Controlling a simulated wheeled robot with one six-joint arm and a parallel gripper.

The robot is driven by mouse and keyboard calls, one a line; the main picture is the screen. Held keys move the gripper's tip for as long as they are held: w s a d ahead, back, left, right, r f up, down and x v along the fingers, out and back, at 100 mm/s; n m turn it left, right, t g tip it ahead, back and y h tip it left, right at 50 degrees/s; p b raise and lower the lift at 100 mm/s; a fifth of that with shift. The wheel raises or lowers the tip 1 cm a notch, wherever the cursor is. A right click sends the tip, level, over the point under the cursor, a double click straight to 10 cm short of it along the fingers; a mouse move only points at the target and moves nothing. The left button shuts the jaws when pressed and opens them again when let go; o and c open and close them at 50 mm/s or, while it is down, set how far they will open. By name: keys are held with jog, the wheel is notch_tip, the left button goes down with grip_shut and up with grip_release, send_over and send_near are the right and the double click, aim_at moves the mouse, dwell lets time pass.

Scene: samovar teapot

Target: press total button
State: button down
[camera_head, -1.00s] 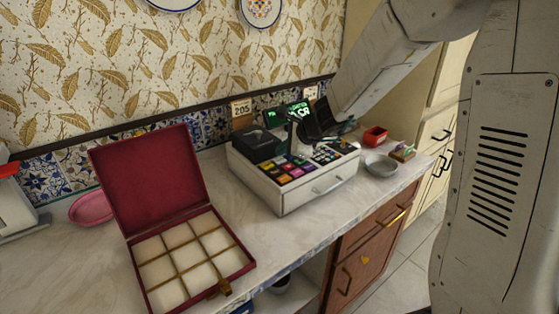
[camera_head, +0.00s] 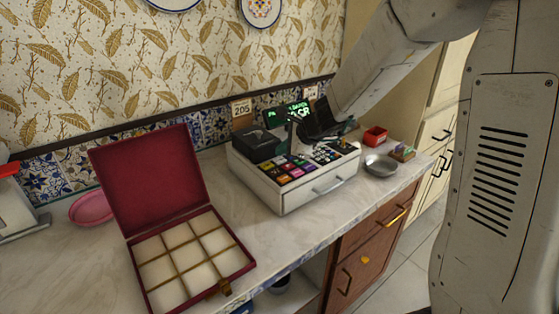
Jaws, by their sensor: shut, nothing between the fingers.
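The cash register (camera_head: 285,195) is a white box with a black top unit, a green-lit display (camera_head: 288,113) and a front handle. Colored keys (camera_head: 293,170) sit at the front left of its top, and small pale and dark keys (camera_head: 330,153) at the right. I cannot make out which key is the total button. My gripper (camera_head: 308,136) is dark and shut, with nothing held. It points down at the back right of the register, close over the keys. Whether it touches a key is too small to tell.
An open red box with a divided cream tray (camera_head: 222,232) stands left on the marble counter, with a pink dish (camera_head: 90,208) behind it. A grey dish (camera_head: 381,166), a red container (camera_head: 375,136) and a small tray (camera_head: 403,153) lie right of the register.

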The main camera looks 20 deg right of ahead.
aim_at(283, 161)
jog(key=shift+f, duration=0.2)
jog(key=shift+f, duration=0.25)
jog(key=shift+f, duration=0.35)
dwell(0.7)
jog(key=shift+r, duration=0.8)
jog(key=shift+r, duration=2.5)
